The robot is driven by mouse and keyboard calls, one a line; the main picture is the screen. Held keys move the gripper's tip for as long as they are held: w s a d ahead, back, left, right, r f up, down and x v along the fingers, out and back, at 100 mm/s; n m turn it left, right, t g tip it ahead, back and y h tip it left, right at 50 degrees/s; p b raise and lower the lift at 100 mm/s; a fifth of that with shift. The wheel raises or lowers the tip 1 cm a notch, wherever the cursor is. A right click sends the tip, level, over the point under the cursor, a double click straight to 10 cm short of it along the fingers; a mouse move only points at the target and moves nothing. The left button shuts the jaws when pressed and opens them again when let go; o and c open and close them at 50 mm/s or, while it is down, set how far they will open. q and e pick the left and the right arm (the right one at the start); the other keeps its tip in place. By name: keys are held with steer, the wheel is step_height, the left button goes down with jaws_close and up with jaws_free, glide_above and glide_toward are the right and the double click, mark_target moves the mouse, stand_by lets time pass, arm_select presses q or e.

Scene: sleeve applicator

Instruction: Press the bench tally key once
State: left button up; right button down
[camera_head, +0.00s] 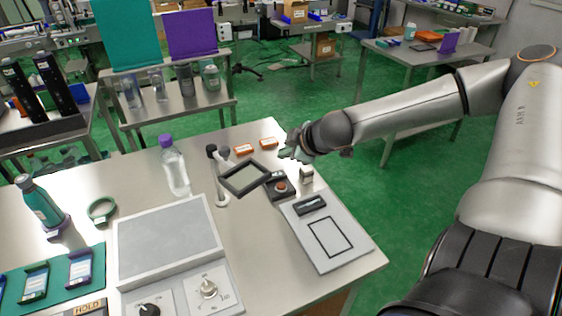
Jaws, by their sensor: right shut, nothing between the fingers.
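A small dark box with a round orange-brown button (281,186) sits on the steel bench, right of centre; it looks like the tally key, though no label on it is readable. My right arm reaches in from the right. Its gripper (290,154) is shut and empty, above the bench's right edge and beyond the button box in the picture. The gripper is small and partly hidden by its own wrist. It appears apart from the button. My left gripper is not in view.
A black square frame on a stand (244,178) is close left of the button box. A small pale block (306,174) stands right of it. A grey board with a black outline (329,236) lies in front.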

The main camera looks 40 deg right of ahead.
mark_target(281, 186)
step_height(281, 186, down, 7)
steer(key=b, duration=0.6)
steer(key=shift+f, duration=0.15)
steer(key=shift+f+b, duration=0.25)
steer(key=shift+b, duration=0.05)
steer(key=shift+f, duration=0.1)
stand_by(0.9)
steer(key=shift+f+b, duration=0.35)
steer(key=shift+b, duration=0.2)
